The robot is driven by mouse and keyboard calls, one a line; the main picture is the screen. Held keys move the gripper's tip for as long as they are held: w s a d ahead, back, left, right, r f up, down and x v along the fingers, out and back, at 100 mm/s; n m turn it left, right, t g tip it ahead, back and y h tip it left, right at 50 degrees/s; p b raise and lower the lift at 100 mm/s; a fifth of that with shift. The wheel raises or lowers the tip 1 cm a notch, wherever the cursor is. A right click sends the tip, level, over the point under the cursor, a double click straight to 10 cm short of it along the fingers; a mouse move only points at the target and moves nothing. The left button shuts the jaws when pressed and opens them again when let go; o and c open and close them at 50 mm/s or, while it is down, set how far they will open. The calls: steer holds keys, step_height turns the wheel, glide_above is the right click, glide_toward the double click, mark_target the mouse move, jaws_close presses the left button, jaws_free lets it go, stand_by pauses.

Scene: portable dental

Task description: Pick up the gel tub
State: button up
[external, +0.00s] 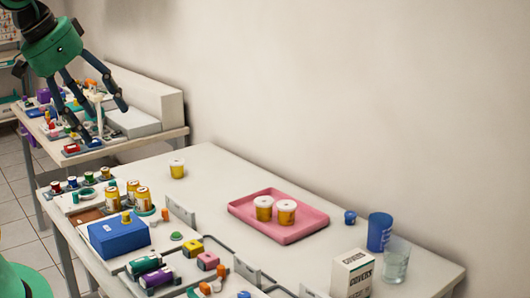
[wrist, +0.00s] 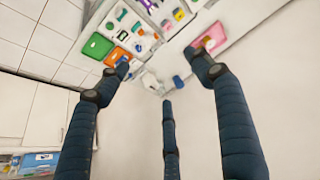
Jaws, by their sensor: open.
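Several small amber tubs with white lids show in the external view, and I cannot tell which one is the gel tub. Two tubs (external: 275,210) stand upright side by side in the pink tray (external: 300,236). Another similar tub (external: 177,169) stands alone on the table, left of the tray. My gripper (external: 96,122) is at the upper left, high over the far end of the tables, well apart from these tubs. Its three dark fingers are spread and empty. They also show in the wrist view (wrist: 162,76), with no tub clear between them.
The near table (external: 225,165) holds a blue box (external: 118,236), gold cans (external: 112,198), a blue cup (external: 379,231), a clear glass (external: 395,262) and a white carton (external: 352,274). A wall runs along its back. Table around the lone tub is clear.

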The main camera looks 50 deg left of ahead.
steer(key=shift+o, duration=0.3)
steer(key=shift+w+r, duration=0.1)
steer(key=w+a+r+n+p, duration=0.1)
steer(key=w+a+r, duration=0.15)
steer(key=w, duration=0.35)
steer(key=w+a+r+g+p, duration=0.1)
steer(key=w+a+r, duration=0.15)
steer(key=w, duration=0.35)
steer(key=w+a+r+n+p, duration=0.1)
steer(key=w+a+r, duration=0.15)
steer(key=w, duration=0.35)
steer(key=w+a+f+n+g+y+p, duration=0.1)
steer(key=w+a+f+p, duration=0.1)
steer(key=w+a, duration=0.65)
steer(key=w+a+f+n+p, duration=0.1)
steer(key=w+a+f+p, duration=0.15)
steer(key=w+a, duration=0.55)
steer(key=w+a+f+n+g+p, duration=0.1)
steer(key=w+a+f, duration=0.55)
steer(key=a, duration=0.25)
steer(key=w+a+f+g+p, duration=0.1)
steer(key=w+a+f, duration=0.4)
steer(key=a+f, duration=0.3)
steer(key=a+f+n+p, duration=0.1)
steer(key=a+f+p, duration=0.1)
steer(key=a+f, duration=1.4)
steer(key=shift+f+n+p, duration=0.3)
steer(key=shift+f+n, duration=0.1)
steer(key=shift+f, duration=0.25)
